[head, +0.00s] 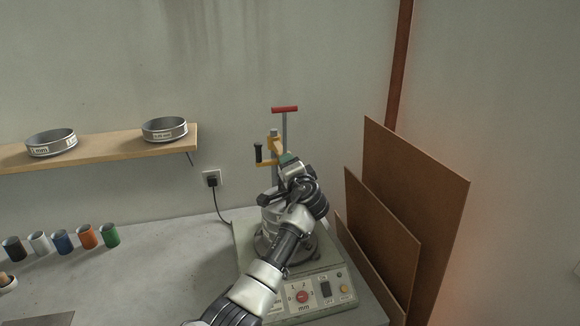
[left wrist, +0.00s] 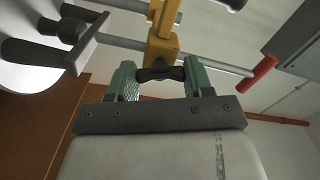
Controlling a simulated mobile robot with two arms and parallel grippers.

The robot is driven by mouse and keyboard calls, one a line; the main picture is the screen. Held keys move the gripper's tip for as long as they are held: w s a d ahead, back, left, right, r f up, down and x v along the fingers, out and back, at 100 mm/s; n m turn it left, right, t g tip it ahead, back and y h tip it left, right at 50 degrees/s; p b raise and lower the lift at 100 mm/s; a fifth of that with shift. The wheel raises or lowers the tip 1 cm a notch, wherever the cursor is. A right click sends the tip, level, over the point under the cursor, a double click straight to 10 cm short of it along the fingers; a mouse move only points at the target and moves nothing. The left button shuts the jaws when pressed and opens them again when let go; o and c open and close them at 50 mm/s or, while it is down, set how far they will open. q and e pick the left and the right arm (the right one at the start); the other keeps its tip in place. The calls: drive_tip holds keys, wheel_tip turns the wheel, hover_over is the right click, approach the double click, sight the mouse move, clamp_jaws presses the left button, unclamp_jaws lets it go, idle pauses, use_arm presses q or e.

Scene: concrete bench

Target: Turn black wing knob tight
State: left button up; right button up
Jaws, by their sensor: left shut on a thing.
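The black wing knob (left wrist: 161,73) sits at the end of a yellow clamp (left wrist: 163,45) in the left wrist view. My left gripper (left wrist: 160,78) has its green fingers on either side of the knob and is shut on it. In the head view my left gripper (head: 287,161) is at the yellow clamp (head: 274,146) on the shaker's rod, and the arm and hand hide the knob there. My right gripper is not in view.
The sieve shaker (head: 303,292) stands on the bench with a red-topped rod (head: 284,109) and a black handle (head: 258,153). Brown boards (head: 415,190) lean close on the right. A shelf (head: 100,149) holds two sieves. Several coloured cups (head: 62,241) stand left.

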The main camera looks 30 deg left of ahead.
use_arm(q)
drive_tip(key=shift+m+p, duration=0.75)
drive_tip(key=shift+m, duration=1.25)
drive_tip(key=shift+f, duration=0.1)
drive_tip(key=o, duration=0.9)
drive_tip(key=shift+o, duration=0.2)
drive_tip(key=shift+d, duration=0.15)
drive_tip(key=b+v, duration=0.3)
drive_tip(key=v, duration=0.7)
drive_tip(key=shift+s+d+b, duration=0.15)
drive_tip(key=shift+s+b, duration=0.15)
